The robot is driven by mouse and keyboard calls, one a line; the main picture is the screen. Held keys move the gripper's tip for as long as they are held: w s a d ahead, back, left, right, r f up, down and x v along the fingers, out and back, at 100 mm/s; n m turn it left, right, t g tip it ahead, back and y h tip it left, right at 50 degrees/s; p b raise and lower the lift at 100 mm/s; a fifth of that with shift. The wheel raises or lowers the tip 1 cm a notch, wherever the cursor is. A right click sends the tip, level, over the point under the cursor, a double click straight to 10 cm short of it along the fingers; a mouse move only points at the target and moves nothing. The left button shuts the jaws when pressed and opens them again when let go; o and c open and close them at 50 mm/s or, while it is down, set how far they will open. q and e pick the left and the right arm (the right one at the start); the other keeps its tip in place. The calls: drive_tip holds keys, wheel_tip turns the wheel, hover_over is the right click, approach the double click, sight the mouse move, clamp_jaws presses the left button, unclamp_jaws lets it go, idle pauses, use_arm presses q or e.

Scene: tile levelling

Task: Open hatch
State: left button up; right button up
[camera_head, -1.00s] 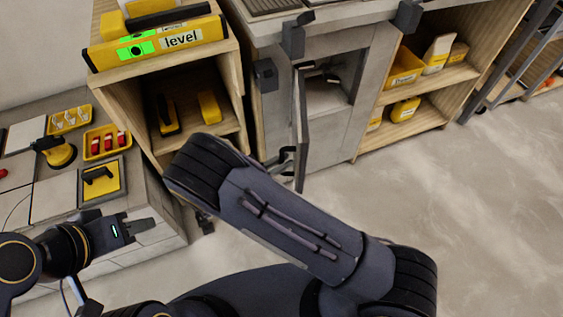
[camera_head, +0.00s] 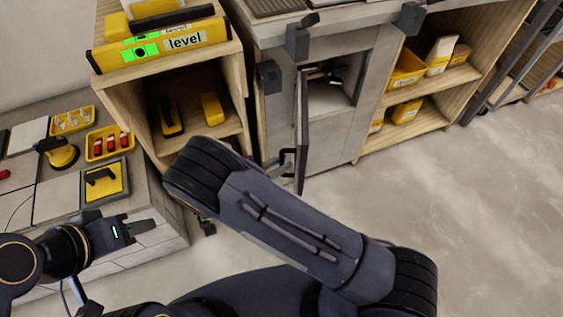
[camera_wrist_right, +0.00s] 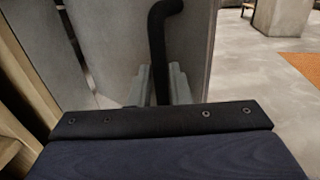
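The hatch door (camera_head: 302,125) is a grey panel on the cabinet. It stands swung outward, seen nearly edge-on in the head view, and the compartment behind it shows. Its black handle (camera_head: 287,160) is on the door's outer face; in the right wrist view the bent handle bar (camera_wrist_right: 158,45) runs down between the fingers of my right gripper (camera_wrist_right: 162,86). The fingers sit close on both sides of the bar and look shut on it. In the head view my forearm hides most of that gripper. My left gripper (camera_head: 140,228) is over the front of the tiled bench, with nothing visible in it.
A wooden shelf (camera_head: 240,90) with a yellow level (camera_head: 165,45) on top stands left of the hatch. The tiled bench (camera_head: 60,200) holds trays and tools. Shelves with yellow boxes (camera_head: 407,70) are right of the hatch. The floor (camera_head: 470,210) at right is clear.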

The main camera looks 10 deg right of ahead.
drive_tip(key=v, duration=0.7)
drive_tip(key=shift+a, duration=0.2)
